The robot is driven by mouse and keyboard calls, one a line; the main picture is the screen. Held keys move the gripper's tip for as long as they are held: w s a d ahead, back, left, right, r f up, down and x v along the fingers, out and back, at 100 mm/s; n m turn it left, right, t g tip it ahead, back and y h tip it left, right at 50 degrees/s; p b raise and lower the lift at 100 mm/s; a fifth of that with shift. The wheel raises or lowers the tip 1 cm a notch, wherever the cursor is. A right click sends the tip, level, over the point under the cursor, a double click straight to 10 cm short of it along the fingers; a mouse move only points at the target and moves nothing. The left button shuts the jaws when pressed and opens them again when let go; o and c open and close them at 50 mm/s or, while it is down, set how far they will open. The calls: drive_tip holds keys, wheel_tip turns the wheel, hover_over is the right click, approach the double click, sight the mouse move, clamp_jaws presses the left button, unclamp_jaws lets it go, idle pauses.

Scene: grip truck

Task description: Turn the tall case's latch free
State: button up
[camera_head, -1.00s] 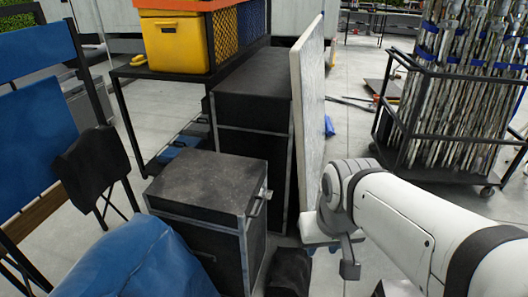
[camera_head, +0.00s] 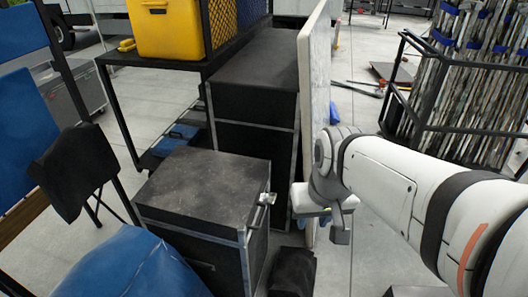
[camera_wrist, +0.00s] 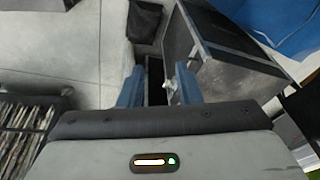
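Two black cases with metal edges stand together. The taller case (camera_head: 252,88) is behind the lower case (camera_head: 202,188). A silver latch or handle (camera_head: 266,198) sticks out at the lower case's upper right edge; I make out no latch on the taller case. My gripper (camera_wrist: 158,84) is open in the wrist view, its blue-grey fingers apart with no object held. The lower case (camera_wrist: 230,68) is right of the fingers there, with a small pale metal piece (camera_wrist: 171,88) close by the right finger; contact cannot be told. In the head view my arm mostly hides the fingers.
A pale upright board (camera_head: 313,100) stands along the taller case's right side. A black bag (camera_head: 292,272) lies right of the lower case. Blue cloth (camera_head: 135,268) is in front. A cart with poles (camera_head: 455,110) stands at right, a shelf with a yellow bin (camera_head: 165,38) behind.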

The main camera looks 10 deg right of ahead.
drive_tip(key=w+a+f+m+g+y+b, duration=0.15)
drive_tip(key=w+a+f+y+b, duration=0.25)
drive_tip(key=w+f+b, duration=0.55)
drive_tip(key=m+t+y+b, duration=0.3)
drive_tip(key=t+y+b, duration=0.3)
drive_tip(key=y+b, duration=1.1)
approach(271, 194)
drive_tip(key=a+r+h+b, duration=0.3)
drive_tip(key=a+h+b, duration=0.1)
drive_tip(key=a+b, duration=0.3)
drive_tip(key=shift+w+r+h, duration=0.15)
drive_tip(key=shift+h, duration=0.25)
clamp_jaws()
